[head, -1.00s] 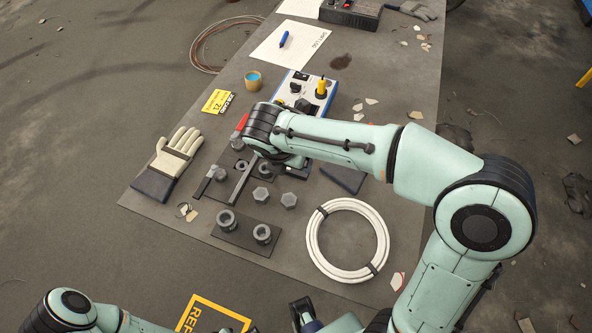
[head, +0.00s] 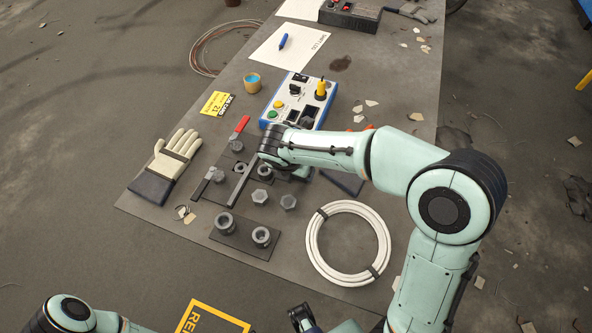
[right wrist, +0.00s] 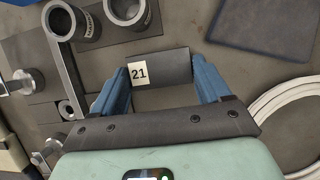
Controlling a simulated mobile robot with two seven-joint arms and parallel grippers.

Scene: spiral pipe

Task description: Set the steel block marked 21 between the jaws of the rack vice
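The steel block marked 21 (right wrist: 165,68) is a dark grey piece with a white label at its left end. In the right wrist view it lies squarely between the blue fingers of my right gripper (right wrist: 160,70), which appear to press its two ends. In the head view my right forearm hides this gripper and the block. The rack vice seems to be the dark assembly with a long grey bar (head: 244,180) and a red-handled lever (head: 242,125), left of my right wrist. What looks like part of my left gripper (head: 303,317) shows at the bottom edge, mostly cut off.
A blue-and-white control box (head: 300,100) stands behind my right wrist. Loose hex pieces (head: 288,202), a plate with two ringed posts (head: 243,233), a white hose coil (head: 312,245) and a dark pad (head: 340,183) lie close by. A work glove (head: 175,158) lies left.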

